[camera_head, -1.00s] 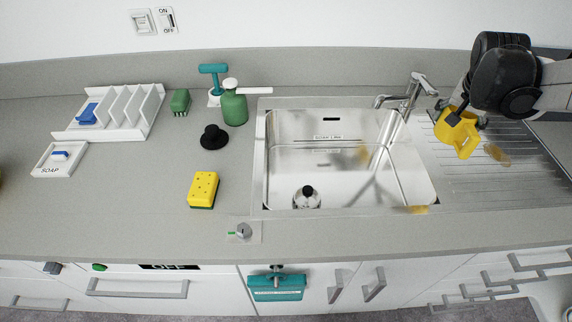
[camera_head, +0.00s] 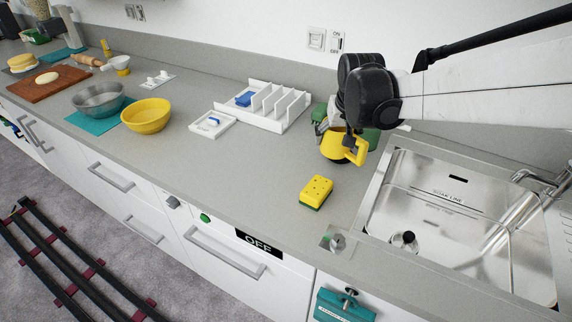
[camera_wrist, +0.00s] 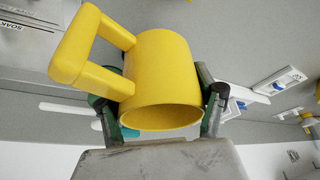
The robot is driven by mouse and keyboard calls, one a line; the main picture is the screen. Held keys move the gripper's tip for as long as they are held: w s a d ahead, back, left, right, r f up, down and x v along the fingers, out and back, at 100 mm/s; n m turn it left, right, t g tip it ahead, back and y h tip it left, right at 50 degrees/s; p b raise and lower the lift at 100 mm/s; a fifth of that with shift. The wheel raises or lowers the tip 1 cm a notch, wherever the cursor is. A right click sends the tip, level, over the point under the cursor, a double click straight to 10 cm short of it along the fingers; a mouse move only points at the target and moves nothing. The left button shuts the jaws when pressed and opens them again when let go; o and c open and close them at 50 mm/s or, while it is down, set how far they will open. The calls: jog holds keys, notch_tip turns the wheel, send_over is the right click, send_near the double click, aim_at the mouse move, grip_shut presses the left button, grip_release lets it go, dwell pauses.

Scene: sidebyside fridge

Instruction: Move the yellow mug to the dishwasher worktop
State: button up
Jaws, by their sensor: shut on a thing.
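The yellow mug (camera_head: 333,152) is between the fingers of my gripper (camera_head: 338,138), which is shut on it. In the wrist view the mug (camera_wrist: 166,70) lies between the two dark fingers, with its open rim facing the camera and its handle to the left. In the head view it appears over the grey worktop (camera_head: 255,165), left of the sink and behind the yellow sponge; its exact height is unclear. A white front with a handle and an OFF label (camera_head: 258,242) lies below this stretch of worktop.
The yellow sponge (camera_head: 316,191) and the sink (camera_head: 375,200) are close by. A white rack (camera_head: 262,106) and a soap tray (camera_head: 212,124) stand farther left. The green soap bottle is partly hidden behind my gripper. Worktop left of the sponge is clear.

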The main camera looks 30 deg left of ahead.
jog(key=s+a+f+n, duration=0.1)
jog(key=s+a, duration=0.2)
jog(key=a, duration=0.2)
jog(key=s+a+f+n+y, duration=0.1)
jog(key=s+a+n, duration=0.1)
jog(key=s+a, duration=0.2)
jog(key=s+a+f+n+g, duration=0.1)
jog(key=s+a+f, duration=0.1)
jog(key=s+a, duration=0.2)
jog(key=shift+a+f+n+b, duration=0.1)
jog(key=shift+a+n+b, duration=0.25)
jog(key=shift+a, duration=1.5)
jog(key=shift+w+d+f, duration=0.1)
jog(key=shift+w+f, duration=0.05)
jog(key=shift+f, duration=2.05)
jog(key=shift+f, duration=0.2)
jog(key=o, duration=1.8)
jog(key=shift+c, duration=0.2)
